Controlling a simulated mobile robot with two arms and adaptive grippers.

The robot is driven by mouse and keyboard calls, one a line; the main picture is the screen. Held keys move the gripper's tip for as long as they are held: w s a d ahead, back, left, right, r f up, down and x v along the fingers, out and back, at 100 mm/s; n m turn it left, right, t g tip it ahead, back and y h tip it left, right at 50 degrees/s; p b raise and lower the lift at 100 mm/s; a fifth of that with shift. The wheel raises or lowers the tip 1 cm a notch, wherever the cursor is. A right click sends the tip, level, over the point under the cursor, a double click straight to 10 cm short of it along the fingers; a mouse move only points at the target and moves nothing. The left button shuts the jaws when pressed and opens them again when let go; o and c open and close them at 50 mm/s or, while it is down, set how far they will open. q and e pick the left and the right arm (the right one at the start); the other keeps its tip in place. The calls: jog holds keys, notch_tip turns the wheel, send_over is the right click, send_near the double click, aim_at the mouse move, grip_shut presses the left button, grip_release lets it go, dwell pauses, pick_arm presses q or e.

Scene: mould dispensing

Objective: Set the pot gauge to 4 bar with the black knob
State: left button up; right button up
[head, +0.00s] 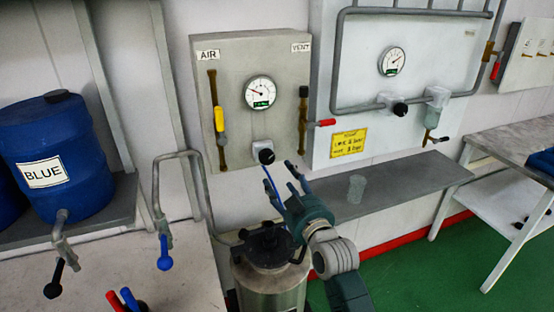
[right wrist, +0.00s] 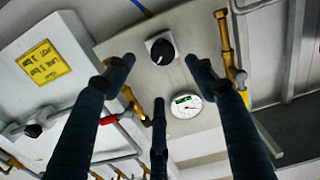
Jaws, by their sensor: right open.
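The AIR panel (head: 225,110) is a grey box on the wall. Its round white gauge (head: 260,92) has a green display at its lower part; the reading is too small to tell. The black knob (head: 266,156) sits on a white mount below the gauge. My right gripper (head: 280,181) is open, just below and right of the knob, apart from it. In the right wrist view the black knob (right wrist: 162,50) shows beyond the spread fingers, with the gauge (right wrist: 186,103) below it. The metal pot (head: 268,272) stands below the panel. My left gripper is not in view.
A yellow-handled valve (head: 219,118) and a red-handled valve (head: 325,123) flank the panel. A second panel with a gauge (head: 391,61) and knob (head: 400,109) is to the right. A clear cup (head: 356,188) stands on the grey shelf (head: 400,187). A blue barrel (head: 58,150) is left.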

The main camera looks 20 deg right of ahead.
aim_at(268, 158)
jog(key=w, duration=0.3)
jog(key=w+p, duration=0.1)
jog(key=w, duration=0.2)
jog(key=w+p, duration=0.1)
jog(key=w, duration=0.2)
jog(key=shift+w+a+r, duration=0.15)
jog(key=shift+a+r, duration=0.15)
jog(key=shift+a, duration=0.05)
jog(key=shift+w+f, duration=0.1)
jog(key=shift+w, duration=0.7)
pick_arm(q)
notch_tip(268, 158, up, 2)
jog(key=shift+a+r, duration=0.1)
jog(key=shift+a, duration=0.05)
pick_arm(e)
jog(key=c, duration=1.1)
